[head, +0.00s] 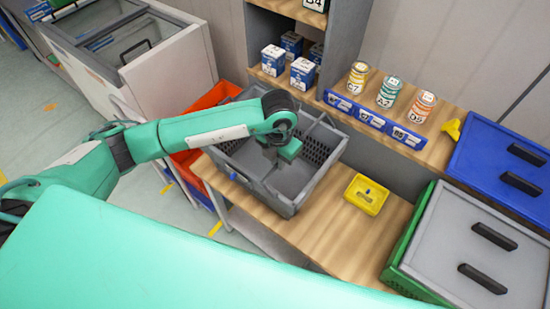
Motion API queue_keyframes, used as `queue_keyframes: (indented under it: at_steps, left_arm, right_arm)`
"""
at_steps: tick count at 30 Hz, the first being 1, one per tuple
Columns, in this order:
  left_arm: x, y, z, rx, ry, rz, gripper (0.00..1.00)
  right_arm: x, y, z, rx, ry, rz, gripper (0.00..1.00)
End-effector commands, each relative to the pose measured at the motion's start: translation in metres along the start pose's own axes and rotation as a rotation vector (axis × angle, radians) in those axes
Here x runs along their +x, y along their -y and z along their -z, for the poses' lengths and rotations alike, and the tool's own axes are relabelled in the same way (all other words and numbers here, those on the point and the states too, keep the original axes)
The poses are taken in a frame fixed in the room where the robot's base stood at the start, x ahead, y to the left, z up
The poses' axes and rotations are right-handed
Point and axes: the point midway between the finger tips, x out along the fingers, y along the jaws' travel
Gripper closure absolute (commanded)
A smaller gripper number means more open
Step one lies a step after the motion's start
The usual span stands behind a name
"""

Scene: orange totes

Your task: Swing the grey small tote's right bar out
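The grey small tote (287,207) stands on the wooden bench, in the middle of the head view. Its mesh side wall (318,150) shows at its right. A thin grey bar seems to run along the upper right part of the tote, but my arm hides some of it, and I cannot tell whether it is swung in or out. My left gripper (272,160) points down over the tote's inside. Its fingers are dark and small against the grey, so their opening is unclear, as is any contact with a bar. My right gripper is out of view.
A small yellow tote (366,195) sits on the bench (330,232) to the right. A green tote with a grey lid (470,240) stands farther right. A shelf behind holds tins (388,90) and blue-white boxes (273,60). An orange tote (213,96) is behind at left.

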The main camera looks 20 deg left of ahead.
Motion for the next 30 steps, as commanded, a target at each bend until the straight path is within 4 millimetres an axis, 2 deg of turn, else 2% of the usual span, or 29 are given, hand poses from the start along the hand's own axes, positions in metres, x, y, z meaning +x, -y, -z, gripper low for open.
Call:
queue_keyframes:
  at_steps: [11, 21, 30]
  left_arm:
    - [-0.004, 0.004, 0.000, 0.002, 0.000, 0.002, 0.94]
    - [-0.015, 0.024, 0.000, 0.002, 0.000, 0.001, 0.93]
    - [-0.014, 0.025, 0.000, 0.001, -0.001, 0.001, 0.93]
  right_arm:
    - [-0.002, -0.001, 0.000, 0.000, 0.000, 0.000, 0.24]
    - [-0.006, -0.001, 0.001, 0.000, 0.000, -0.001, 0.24]
    - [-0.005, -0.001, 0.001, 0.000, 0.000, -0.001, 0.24]
